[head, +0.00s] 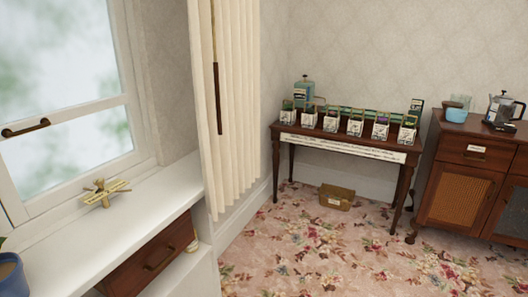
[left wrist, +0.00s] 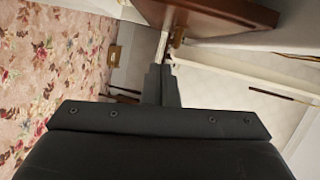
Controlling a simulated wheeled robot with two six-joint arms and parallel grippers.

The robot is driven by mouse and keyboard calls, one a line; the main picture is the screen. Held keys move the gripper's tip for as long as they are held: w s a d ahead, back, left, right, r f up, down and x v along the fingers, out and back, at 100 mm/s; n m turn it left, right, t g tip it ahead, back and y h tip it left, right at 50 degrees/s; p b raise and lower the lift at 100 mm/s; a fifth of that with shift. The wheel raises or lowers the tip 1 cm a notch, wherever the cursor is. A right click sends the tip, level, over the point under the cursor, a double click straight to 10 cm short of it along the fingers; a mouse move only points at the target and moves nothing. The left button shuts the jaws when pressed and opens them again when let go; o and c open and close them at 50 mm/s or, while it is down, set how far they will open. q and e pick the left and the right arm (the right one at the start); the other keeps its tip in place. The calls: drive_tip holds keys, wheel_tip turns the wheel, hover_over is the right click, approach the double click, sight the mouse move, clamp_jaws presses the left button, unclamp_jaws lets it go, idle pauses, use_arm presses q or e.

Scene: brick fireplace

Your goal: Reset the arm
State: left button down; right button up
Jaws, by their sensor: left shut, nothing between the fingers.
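My left gripper (left wrist: 163,80) shows in the left wrist view, its dark fingers together and nothing between them. Beyond its tips is a brown wooden drawer (left wrist: 215,12) with a small brass-coloured handle (left wrist: 178,38). I cannot tell how far the tips are from the handle. Neither of my arms shows in the head view. My right gripper is in no view.
In the head view, a wooden drawer (head: 160,254) sticks out under the white sill (head: 140,208). A cream curtain (head: 232,120) hangs beside the window. A table (head: 345,146) with several small boxes and a cabinet (head: 462,190) stand behind. The floral carpet (head: 330,250) is mostly clear.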

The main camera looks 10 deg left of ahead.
use_arm(q)
drive_tip(key=s+f+n+g+y+p, duration=0.4)
drive_tip(key=s+f+n+g, duration=0.5)
drive_tip(key=s+f, duration=0.85)
drive_tip(key=s+d+f+n+g+h+p, duration=0.1)
drive_tip(key=s+d+f+n+g+p, duration=0.1)
drive_tip(key=s, duration=1)
drive_tip(key=s+d+f+n+g+h+p, duration=0.1)
drive_tip(key=s+d+f+n+g, duration=0.3)
drive_tip(key=s+d+f, duration=0.5)
drive_tip(key=s+n+p, duration=0.1)
drive_tip(key=s+n, duration=0.1)
drive_tip(key=shift+s+n+g, duration=0.3)
drive_tip(key=shift+s, duration=0.05)
drive_tip(key=shift+d, duration=0.1)
